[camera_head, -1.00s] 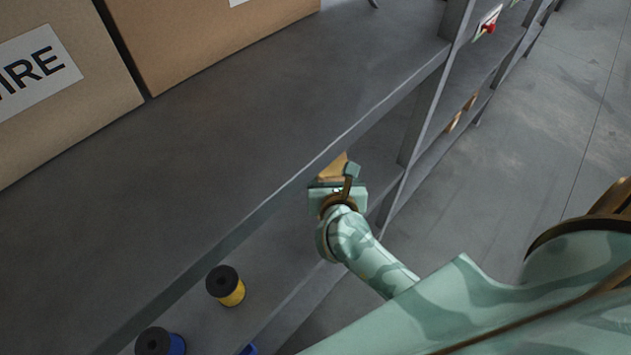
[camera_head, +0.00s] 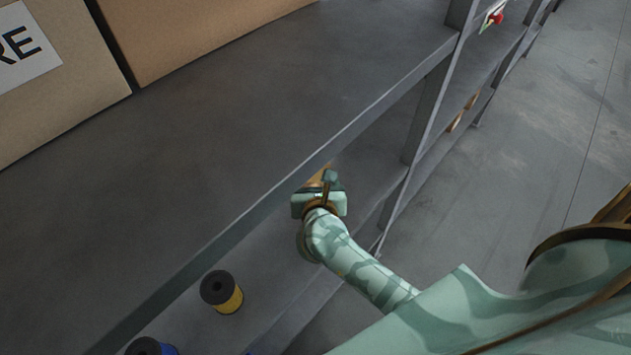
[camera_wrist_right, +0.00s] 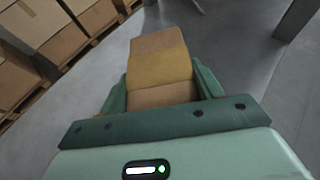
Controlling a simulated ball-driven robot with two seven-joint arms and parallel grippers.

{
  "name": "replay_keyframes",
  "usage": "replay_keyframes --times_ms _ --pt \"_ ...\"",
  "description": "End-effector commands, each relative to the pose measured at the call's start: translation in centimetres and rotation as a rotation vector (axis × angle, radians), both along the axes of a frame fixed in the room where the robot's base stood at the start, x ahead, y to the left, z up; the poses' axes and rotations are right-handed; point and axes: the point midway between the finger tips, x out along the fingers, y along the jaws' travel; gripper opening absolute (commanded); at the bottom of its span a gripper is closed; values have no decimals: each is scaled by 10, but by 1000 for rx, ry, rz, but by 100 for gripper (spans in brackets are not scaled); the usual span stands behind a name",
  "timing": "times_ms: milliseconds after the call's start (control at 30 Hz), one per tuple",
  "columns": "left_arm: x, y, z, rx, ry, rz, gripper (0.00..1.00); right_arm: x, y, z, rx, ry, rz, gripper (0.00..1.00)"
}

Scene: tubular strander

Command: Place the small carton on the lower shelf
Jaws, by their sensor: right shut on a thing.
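The small carton (camera_wrist_right: 160,62) is a tan and yellowish-brown box between the fingers of my right gripper (camera_wrist_right: 161,90) in the right wrist view. The gripper is shut on it. In the head view only a sliver of the carton (camera_head: 318,177) shows past my right gripper (camera_head: 322,184), partly under the upper shelf's edge. The lower shelf (camera_head: 262,262) lies beneath the upper shelf. Whether the carton touches the lower shelf cannot be told. My left gripper is not in view.
The upper shelf (camera_head: 200,130) overhangs the lower one and carries large cartons (camera_head: 55,95). A black-and-yellow spool (camera_head: 222,291) and a black-and-blue spool (camera_head: 150,347) stand on the lower shelf. A grey upright (camera_head: 428,110) is to the right of the gripper.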

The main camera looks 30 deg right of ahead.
Motion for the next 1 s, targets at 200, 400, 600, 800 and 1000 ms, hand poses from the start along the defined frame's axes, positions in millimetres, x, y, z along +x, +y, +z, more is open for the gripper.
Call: replay_keyframes --times_ms 200,400,600,800,1000 --pt "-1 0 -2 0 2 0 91 0 0 -3 0 0 0 76" --pt "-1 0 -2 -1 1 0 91 0 0 -2 0 0 0 87" --pt "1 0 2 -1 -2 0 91 -2 1 3 1 0 0 87" --pt "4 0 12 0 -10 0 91 -34 16 18 2 0 0 87" --pt "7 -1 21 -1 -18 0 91 -73 35 36 3 1 0 87"
